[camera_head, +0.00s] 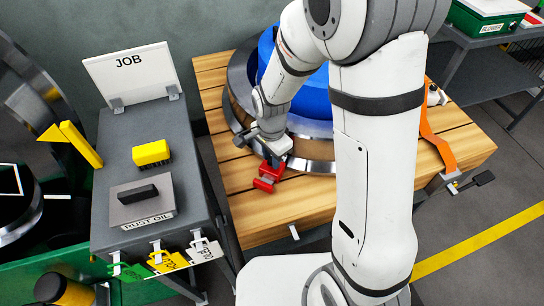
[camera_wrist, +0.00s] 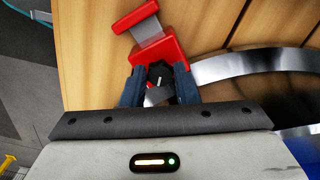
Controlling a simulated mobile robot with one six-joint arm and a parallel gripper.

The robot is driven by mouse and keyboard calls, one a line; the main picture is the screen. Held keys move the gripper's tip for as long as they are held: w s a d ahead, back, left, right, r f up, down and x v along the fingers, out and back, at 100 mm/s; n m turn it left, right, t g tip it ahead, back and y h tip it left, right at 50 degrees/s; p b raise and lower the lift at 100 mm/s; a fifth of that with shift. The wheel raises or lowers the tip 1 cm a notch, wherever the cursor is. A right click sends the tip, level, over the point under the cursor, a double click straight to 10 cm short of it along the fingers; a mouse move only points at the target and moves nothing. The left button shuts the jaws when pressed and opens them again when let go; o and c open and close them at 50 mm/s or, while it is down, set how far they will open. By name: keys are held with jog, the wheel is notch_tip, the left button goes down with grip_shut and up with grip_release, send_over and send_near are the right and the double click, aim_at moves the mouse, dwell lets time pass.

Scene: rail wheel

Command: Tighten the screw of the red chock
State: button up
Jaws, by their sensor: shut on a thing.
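The red chock (camera_head: 268,177) sits on the wooden table beside the rim of the large wheel. In the wrist view the red chock (camera_wrist: 157,40) shows a red end bar, a grey middle part and a red block nearer to me. A black screw knob (camera_wrist: 160,73) with a light mark is at the near side of the red block. My gripper (camera_wrist: 159,77) has its two dark fingers on either side of the knob, shut on it. In the head view my gripper (camera_head: 274,158) reaches down at the chock, and the knob is hidden there.
The wheel (camera_head: 318,150) with its blue centre lies right of the chock. An orange strap (camera_head: 432,130) crosses the wooden table (camera_head: 240,215) at right. A grey cart at left holds a JOB board (camera_head: 130,72), a yellow block (camera_head: 151,153) and a RUST OIL box (camera_head: 142,203).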

aim_at(271, 160)
jog(key=shift+w+m, duration=0.1)
jog(key=shift+m, duration=1)
jog(key=o, duration=1)
jog(key=shift+r, duration=0.1)
notch_tip(271, 160, up, 8)
jog(key=shift+f, duration=0.15)
